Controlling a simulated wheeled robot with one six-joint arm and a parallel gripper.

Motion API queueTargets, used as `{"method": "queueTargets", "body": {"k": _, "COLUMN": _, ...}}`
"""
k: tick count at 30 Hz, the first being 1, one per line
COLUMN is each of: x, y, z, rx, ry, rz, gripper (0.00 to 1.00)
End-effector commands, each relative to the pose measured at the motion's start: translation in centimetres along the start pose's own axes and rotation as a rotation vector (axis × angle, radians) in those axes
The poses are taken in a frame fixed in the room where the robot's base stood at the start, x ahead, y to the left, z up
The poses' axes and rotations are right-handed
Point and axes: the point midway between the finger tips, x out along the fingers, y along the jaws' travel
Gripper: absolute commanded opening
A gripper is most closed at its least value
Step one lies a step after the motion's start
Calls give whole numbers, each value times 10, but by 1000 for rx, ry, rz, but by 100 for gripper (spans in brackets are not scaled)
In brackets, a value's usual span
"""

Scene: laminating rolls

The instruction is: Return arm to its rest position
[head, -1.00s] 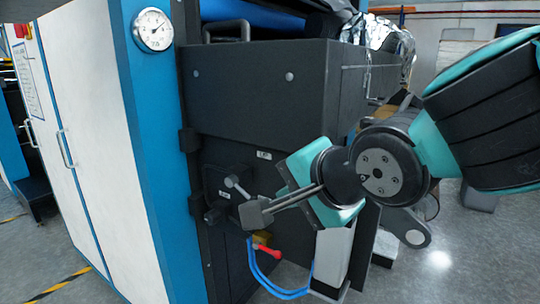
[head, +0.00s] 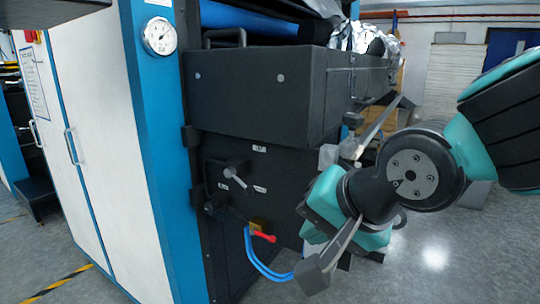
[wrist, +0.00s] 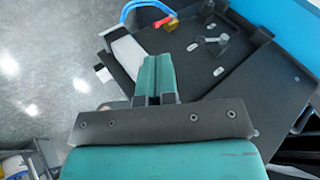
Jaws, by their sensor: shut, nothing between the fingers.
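My gripper (wrist: 157,68) is shut in the wrist view, its two teal fingers side by side with nothing between them. In the head view my gripper (head: 320,207) hangs in front of the machine's dark lower housing, right of the lever, and looks apart from it. My arm comes in from the right edge. The grey lever (head: 235,176) on the dark panel is free of my gripper and also shows in the wrist view (wrist: 220,44). Whether the fingertips touch anything cannot be told from the head view.
A red-handled valve (head: 262,236) and blue hoses (head: 262,268) sit below the lever. A white cabinet (head: 95,130) and blue post with a gauge (head: 159,36) stand left. Silver foil (head: 352,36) lies on top. Grey floor (head: 440,265) is open at the right.

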Motion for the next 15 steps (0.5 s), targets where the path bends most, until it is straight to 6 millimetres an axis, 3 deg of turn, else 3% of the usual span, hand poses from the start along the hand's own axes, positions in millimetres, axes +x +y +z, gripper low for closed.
{"method": "queueTargets", "body": {"k": 8, "x": -23, "y": 56, "z": 22, "rx": -338, "ry": -212, "rz": 104, "gripper": 0}}
{"method": "queueTargets", "body": {"k": 15, "x": -57, "y": 100, "z": 56, "rx": -716, "ry": -472, "rz": 78, "gripper": 0}}
